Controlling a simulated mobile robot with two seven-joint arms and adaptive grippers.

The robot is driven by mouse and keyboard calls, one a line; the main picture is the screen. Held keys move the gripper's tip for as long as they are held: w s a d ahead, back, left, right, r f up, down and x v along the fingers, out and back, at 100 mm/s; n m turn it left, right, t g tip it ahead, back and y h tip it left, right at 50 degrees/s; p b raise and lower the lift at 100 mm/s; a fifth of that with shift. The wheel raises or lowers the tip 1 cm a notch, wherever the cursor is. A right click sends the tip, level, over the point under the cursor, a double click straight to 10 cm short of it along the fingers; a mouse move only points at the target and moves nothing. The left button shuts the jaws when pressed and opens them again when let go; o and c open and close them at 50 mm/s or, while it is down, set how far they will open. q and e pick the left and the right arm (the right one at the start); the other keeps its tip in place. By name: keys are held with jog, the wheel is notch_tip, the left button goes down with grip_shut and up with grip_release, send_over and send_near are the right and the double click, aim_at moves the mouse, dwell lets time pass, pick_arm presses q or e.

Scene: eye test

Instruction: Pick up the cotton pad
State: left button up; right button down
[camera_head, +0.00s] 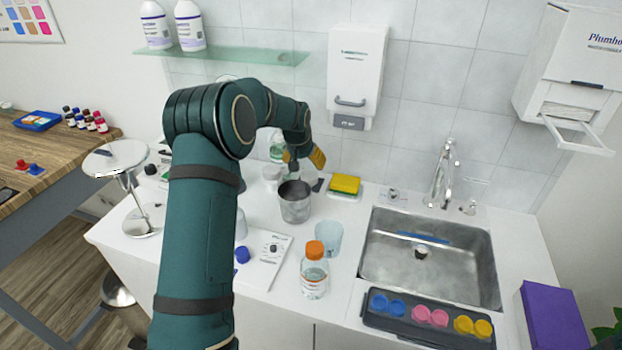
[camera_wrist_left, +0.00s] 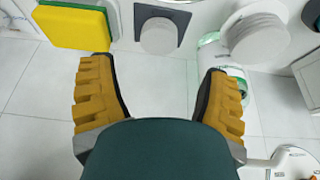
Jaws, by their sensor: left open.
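In the left wrist view a pale round cotton pad (camera_wrist_left: 159,37) lies on a dark square tile (camera_wrist_left: 184,18). My left gripper (camera_wrist_left: 160,80) is open, with its yellow fingers wide apart and nothing between them; the pad shows beyond the gap, towards the picture's top. In the head view my left gripper (camera_head: 303,160) is over the back of the counter, near the wall. The dark tile (camera_head: 318,186) shows below it there, but I cannot make out the pad in that view. A stack of pale round discs (camera_wrist_left: 257,38) shows right of the tile. My right gripper is not in view.
A yellow-green sponge (camera_head: 344,185) is right of the tile. A metal cup (camera_head: 295,204) stands in front of it. A green-labelled bottle (camera_head: 277,150) is close behind the gripper. An orange-capped bottle (camera_head: 314,272) and the sink (camera_head: 430,262) are nearer the front.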

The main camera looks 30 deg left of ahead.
aim_at(309, 176)
pick_arm(q)
jog(key=b+x, duration=0.1)
jog(key=x, duration=0.9)
jog(key=shift+w+r, duration=0.1)
jog(key=c, duration=0.6)
jog(key=shift+o, duration=0.2)
notch_tip(309, 176, up, 10)
jog(key=shift+r+p, duration=0.1)
jog(key=shift+p, duration=0.55)
